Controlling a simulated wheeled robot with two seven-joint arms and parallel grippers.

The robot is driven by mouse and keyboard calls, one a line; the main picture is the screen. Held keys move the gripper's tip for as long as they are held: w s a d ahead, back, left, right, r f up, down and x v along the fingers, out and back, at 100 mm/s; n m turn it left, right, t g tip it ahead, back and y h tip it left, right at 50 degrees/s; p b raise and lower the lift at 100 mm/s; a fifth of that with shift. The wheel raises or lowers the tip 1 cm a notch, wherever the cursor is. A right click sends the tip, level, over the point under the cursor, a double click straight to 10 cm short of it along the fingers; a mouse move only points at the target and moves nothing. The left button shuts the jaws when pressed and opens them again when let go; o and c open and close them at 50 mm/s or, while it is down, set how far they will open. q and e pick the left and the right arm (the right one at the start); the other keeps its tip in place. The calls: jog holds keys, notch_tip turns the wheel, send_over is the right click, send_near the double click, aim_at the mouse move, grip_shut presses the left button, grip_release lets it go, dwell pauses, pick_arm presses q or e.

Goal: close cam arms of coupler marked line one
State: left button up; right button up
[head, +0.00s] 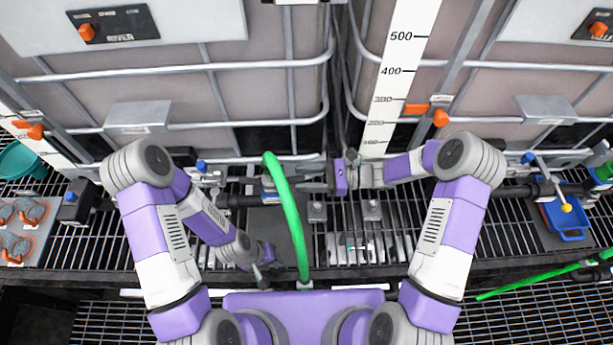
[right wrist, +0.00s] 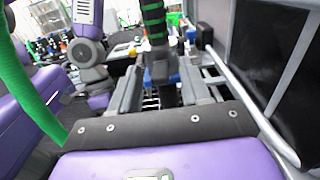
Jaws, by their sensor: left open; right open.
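A coupler (head: 268,184) sits on the pipe line at the mid-left, under the top end of a green hose (head: 291,215). No line marking is readable, and its cam arms are too small to make out. My right gripper (head: 308,178) is open just right of it, fingers pointing left. In the right wrist view the open fingers (right wrist: 160,92) stand on either side of a dark pipe or coupler part (right wrist: 160,65), with a green-banded section above; contact cannot be told. My left gripper (head: 264,274) is low, left of the hose, away from the coupler.
A grating (head: 400,240) lies below the pipe. A blue tray (head: 567,222) is at right, a grey mat with orange-edged parts (head: 22,232) at left. The green hose rises between my arms.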

aim_at(291, 179)
jog(key=shift+c, duration=0.2)
grip_shut()
pick_arm(q)
jog(key=shift+r+p, duration=0.75)
jog(key=shift+p, duration=0.05)
pick_arm(e)
jog(key=r+h+p, duration=0.1)
jog(key=h+p, duration=0.1)
jog(key=p, duration=0.1)
jog(key=a+r+h+p, duration=0.1)
jog(key=r+h+p, duration=0.1)
jog(key=h+p, duration=0.1)
jog(key=a+r+h+p, duration=0.1)
jog(key=h+p, duration=0.2)
jog(key=p, duration=0.1)
jog(key=shift+a+r, duration=0.2)
jog(key=shift+a+h+p, duration=0.35)
jog(key=shift+h+p, duration=0.15)
jog(key=shift+h, duration=0.4)
pick_arm(q)
notch_tip(291, 179, up, 12)
jog(key=shift+f+p, duration=0.15)
jog(key=shift+p, duration=0.2)
pick_arm(e)
jog(key=shift+a+h, duration=0.4)
jog(key=shift+h, duration=0.7)
jog(key=shift+o, duration=0.2)
grip_release()
